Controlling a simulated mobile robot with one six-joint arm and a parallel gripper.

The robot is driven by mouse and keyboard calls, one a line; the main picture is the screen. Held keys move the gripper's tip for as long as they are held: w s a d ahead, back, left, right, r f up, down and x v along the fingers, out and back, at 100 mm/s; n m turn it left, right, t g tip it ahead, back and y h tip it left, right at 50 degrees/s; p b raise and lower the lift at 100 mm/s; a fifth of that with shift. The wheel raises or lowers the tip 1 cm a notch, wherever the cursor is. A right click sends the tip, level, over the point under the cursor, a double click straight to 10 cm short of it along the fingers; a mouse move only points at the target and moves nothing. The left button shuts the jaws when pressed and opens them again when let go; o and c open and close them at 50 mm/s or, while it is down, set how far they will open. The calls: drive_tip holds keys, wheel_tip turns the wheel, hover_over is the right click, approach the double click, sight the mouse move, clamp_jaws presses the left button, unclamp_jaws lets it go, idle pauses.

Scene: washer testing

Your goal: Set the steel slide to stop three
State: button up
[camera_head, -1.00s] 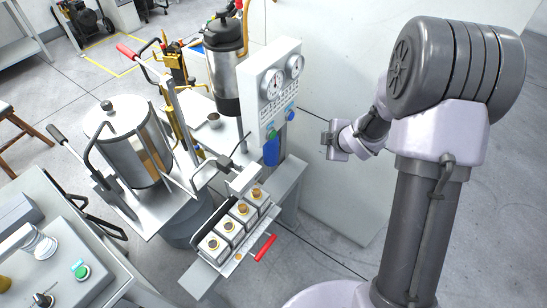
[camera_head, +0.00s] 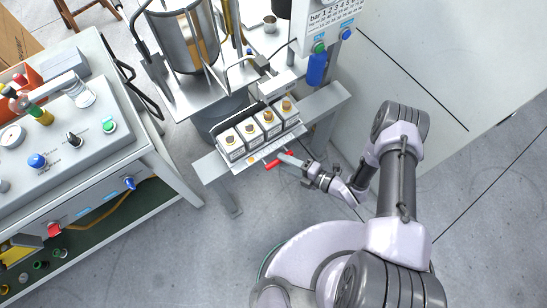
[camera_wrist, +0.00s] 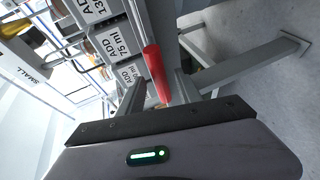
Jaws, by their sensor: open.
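The steel slide (camera_head: 252,155) is a carrier under the rig, holding a row of white boxes (camera_head: 232,150) with round tops. Its red handle (camera_head: 272,164) sticks out at the front. My gripper (camera_head: 286,161) is at this handle, and part of it crosses in front of the red grip. In the wrist view the red handle (camera_wrist: 156,75) stands between my two open fingers, with its lower end near the gripper body. I cannot tell whether either finger touches it. The boxes carry labels such as "ADD 75 ml" (camera_wrist: 112,42). I cannot make out numbered stops on the slide.
A grey rail (camera_head: 325,101) runs beyond the slide at the right. A control bench (camera_head: 110,150) is at the left. The floor (camera_head: 480,215) at the right is clear.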

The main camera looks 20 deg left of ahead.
drive_tip(key=b+x, duration=0.1)
drive_tip(key=x, duration=0.4)
drive_tip(key=shift+w+a, duration=0.1)
drive_tip(key=shift+a, duration=0.2)
drive_tip(key=shift+c, duration=0.4)
clamp_jaws()
drive_tip(key=shift+f, duration=0.15)
idle(0.5)
